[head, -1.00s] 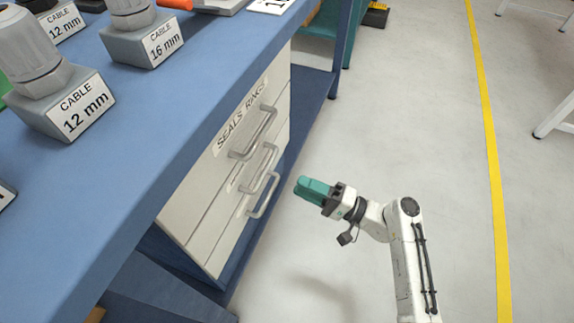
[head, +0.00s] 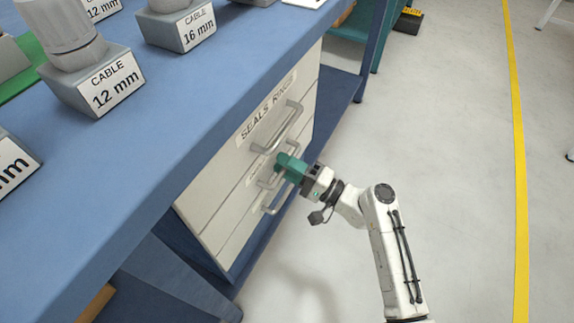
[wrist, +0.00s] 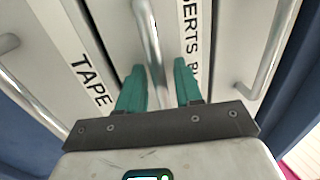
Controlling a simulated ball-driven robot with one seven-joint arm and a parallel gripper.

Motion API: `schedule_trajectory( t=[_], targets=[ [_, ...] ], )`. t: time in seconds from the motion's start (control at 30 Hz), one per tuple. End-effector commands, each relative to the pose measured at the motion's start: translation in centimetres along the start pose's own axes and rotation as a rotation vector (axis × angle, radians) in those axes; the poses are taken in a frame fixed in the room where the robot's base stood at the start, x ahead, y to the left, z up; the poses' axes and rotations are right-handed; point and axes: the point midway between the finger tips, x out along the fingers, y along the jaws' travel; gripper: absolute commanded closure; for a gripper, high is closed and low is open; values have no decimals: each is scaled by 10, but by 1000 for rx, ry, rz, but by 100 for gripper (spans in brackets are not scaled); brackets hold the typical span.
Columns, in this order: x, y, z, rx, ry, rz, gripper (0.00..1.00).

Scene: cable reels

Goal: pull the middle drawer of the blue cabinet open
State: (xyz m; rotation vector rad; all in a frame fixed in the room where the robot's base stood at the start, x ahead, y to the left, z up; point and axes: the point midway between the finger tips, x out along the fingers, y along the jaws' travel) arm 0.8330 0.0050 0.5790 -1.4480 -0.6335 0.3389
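The cabinet under the blue bench has three pale drawers that look shut, the top one labelled SEALS RINGS (head: 267,107). The middle drawer's handle (head: 265,183) is a grey bar, mostly hidden behind my gripper in the head view. My gripper (head: 282,163) is open, with the fingers apart on either side of the bar. I cannot tell whether they touch it.
The top handle (head: 285,130) and bottom handle (head: 275,200) are close on either side. The bench top (head: 165,115) overhangs the drawers and carries cable-labelled blocks (head: 105,80).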

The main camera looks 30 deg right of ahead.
Motion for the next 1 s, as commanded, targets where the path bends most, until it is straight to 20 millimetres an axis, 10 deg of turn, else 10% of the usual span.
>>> schedule_trajectory(
  t=[0.5,1.0],
  targets=[
    [0,0,0,0,0,0,100],
    [-1,1,0,0,1,1,100]
  ],
)
